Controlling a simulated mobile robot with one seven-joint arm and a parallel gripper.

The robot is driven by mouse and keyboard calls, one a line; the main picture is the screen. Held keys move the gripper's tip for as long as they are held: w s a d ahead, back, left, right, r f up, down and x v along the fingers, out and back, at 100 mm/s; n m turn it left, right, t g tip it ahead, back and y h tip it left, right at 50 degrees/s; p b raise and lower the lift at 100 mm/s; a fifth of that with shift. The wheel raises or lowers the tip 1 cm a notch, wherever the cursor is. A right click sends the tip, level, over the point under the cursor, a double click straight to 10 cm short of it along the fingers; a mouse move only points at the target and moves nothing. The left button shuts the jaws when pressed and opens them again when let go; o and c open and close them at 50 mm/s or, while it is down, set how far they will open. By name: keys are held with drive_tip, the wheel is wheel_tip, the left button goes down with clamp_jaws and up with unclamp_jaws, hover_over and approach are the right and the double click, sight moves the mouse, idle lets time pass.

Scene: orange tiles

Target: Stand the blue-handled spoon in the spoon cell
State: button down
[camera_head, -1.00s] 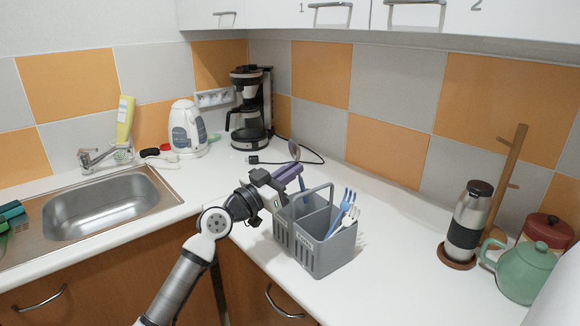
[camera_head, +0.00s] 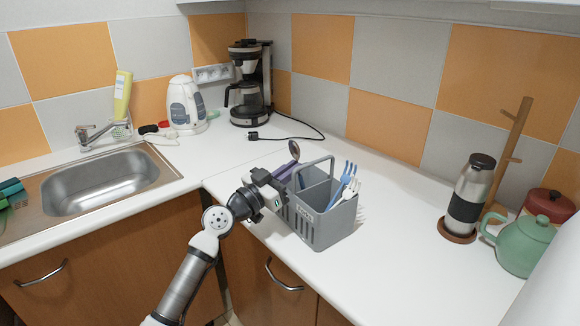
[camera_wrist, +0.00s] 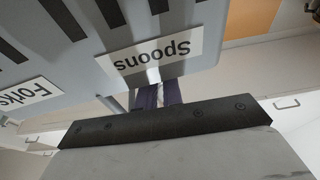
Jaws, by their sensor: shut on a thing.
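The grey caddy (camera_head: 322,228) stands upright on the counter. The spoon's round bowl (camera_head: 294,150) points up above my gripper (camera_head: 290,168), and a short piece of blue handle shows below, at the caddy's left compartment. My gripper is shut on the spoon, with its purple fingers at the caddy's left rim. In the wrist view the fingers (camera_wrist: 159,96) close on a thin pale strip beside the upside-down "Spoons" label (camera_wrist: 155,55). The handle's lower end is hidden, so I cannot tell how deep it sits.
Blue and white forks (camera_head: 348,183) stand in the caddy's right compartment. The caddy's arched handle (camera_head: 331,170) rises beside my fingers. A black cable (camera_head: 290,138) lies behind. A flask (camera_head: 468,200) and green teapot (camera_head: 522,243) stand at the right. Counter between is clear.

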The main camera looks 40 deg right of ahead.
drive_tip(key=shift+f, duration=0.1)
drive_tip(key=c, duration=1.5)
unclamp_jaws()
drive_tip(key=b+v, duration=0.3)
drive_tip(key=v, duration=1.1)
drive_tip(key=shift+s+b, duration=0.1)
drive_tip(key=shift+b, duration=0.2)
drive_tip(key=shift+d, duration=0.1)
